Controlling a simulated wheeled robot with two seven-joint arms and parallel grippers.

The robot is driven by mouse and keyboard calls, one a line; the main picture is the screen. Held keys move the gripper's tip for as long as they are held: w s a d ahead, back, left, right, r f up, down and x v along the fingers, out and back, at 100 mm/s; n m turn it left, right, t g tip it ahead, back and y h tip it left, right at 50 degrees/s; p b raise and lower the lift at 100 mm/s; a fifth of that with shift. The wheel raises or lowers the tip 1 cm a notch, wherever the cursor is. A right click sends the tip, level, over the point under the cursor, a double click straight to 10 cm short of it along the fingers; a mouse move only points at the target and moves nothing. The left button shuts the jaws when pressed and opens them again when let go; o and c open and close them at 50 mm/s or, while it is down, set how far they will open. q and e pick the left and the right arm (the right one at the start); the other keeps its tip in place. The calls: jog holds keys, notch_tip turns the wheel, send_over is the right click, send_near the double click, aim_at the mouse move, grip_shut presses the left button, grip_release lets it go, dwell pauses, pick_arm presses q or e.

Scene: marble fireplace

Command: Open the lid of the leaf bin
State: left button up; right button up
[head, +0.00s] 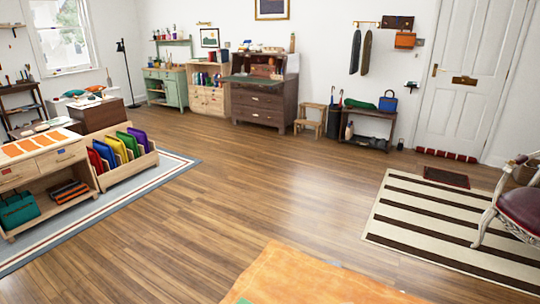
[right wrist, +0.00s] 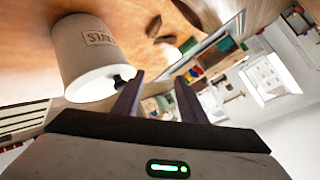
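No leaf bin can be identified for certain. My left gripper is in neither view.
A striped rug (head: 400,215) with a red chair (head: 522,208) is at right. A wooden unit with colourful folders (head: 125,165) stands at left. The middle of the floor (head: 260,200) is clear.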

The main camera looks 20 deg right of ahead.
jog(key=s+a+n+g+h, duration=0.1)
jog(key=s+a+n, duration=0.1)
jog(key=a, duration=0.9)
jog(key=s+a+f+n+g+h, duration=0.1)
jog(key=s+a+n, duration=0.1)
jog(key=a, duration=0.9)
jog(key=shift+s+f+n, duration=0.2)
jog(key=shift+s+n, duration=0.15)
jog(key=shift+n, duration=0.55)
jog(key=shift+c, duration=0.3)
